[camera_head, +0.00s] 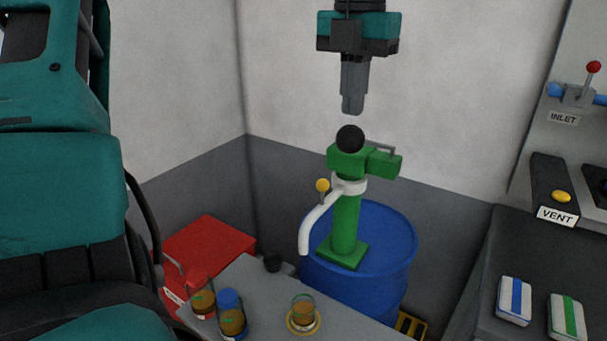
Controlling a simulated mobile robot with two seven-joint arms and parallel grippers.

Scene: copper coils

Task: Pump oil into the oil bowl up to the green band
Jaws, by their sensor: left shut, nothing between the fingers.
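A green hand pump (345,220) stands upright on a blue drum (385,265). It has a black ball knob (350,138) on top. A white curved spout (313,225) and a yellow-knobbed lever (322,185) are at its side. The spout end points down, above a small glass bowl (303,309) in the picture. The bowl shows amber content and rests in a yellow ring on the grey table; its exact fill level is too small to tell. My left gripper (352,108) is shut and empty, pointing down above the black knob, apart from it. My right gripper is not in view.
Two amber jars, one red-capped (200,295) and one blue-capped (231,313), stand left of the bowl on the grey table (255,285). A red box (208,248) is behind them. At right are a vent panel (555,190) and two striped packs (514,300).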

